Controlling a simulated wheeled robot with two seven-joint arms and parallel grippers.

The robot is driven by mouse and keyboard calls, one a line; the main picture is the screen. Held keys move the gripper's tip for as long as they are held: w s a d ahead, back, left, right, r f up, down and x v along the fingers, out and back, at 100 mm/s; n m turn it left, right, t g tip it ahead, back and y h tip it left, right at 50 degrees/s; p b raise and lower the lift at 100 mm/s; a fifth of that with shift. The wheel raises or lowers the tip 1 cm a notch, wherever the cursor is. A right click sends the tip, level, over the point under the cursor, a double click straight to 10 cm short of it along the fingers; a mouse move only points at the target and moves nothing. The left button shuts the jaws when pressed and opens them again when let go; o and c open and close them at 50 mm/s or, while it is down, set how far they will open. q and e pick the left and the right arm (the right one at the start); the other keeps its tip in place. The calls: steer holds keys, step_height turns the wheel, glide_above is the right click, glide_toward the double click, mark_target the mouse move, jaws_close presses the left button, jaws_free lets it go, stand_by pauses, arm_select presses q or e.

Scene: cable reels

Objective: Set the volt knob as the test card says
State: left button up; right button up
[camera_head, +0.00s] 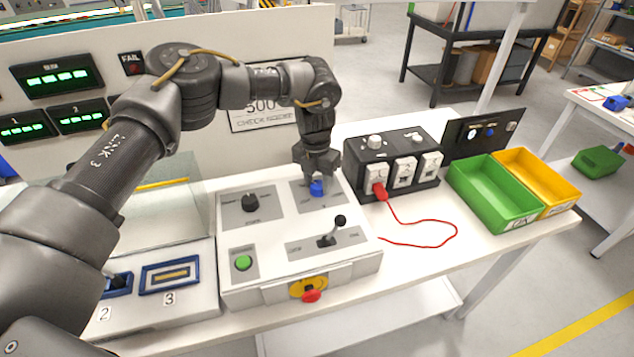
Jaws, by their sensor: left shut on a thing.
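My left gripper (318,180) reaches down over the control panel (290,215) and is shut on the blue knob (317,189) at its back right. The knob's label is mostly hidden by the gripper and too small to read. A black knob (250,203) sits to its left on the same panel. The test card (262,122) on the upright board behind is partly covered by my left arm; "500" shows on it, and the smaller line is not clear. My right gripper is not in view.
The panel also has a lever (331,235), a green button (243,263) and a red stop button (311,296). A black socket box (390,165) with a red cable (455,232) stands to the right. Green (490,200) and yellow (545,180) bins stand beyond it.

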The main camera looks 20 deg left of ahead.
mark_target(316, 184)
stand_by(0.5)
arm_select(q)
steer(key=o, duration=1)
steer(key=shift+r, duration=0.1)
steer(key=shift+r, duration=0.35)
steer(key=r+b, duration=0.2)
steer(key=r, duration=0.8)
steer(key=shift+a, duration=0.2)
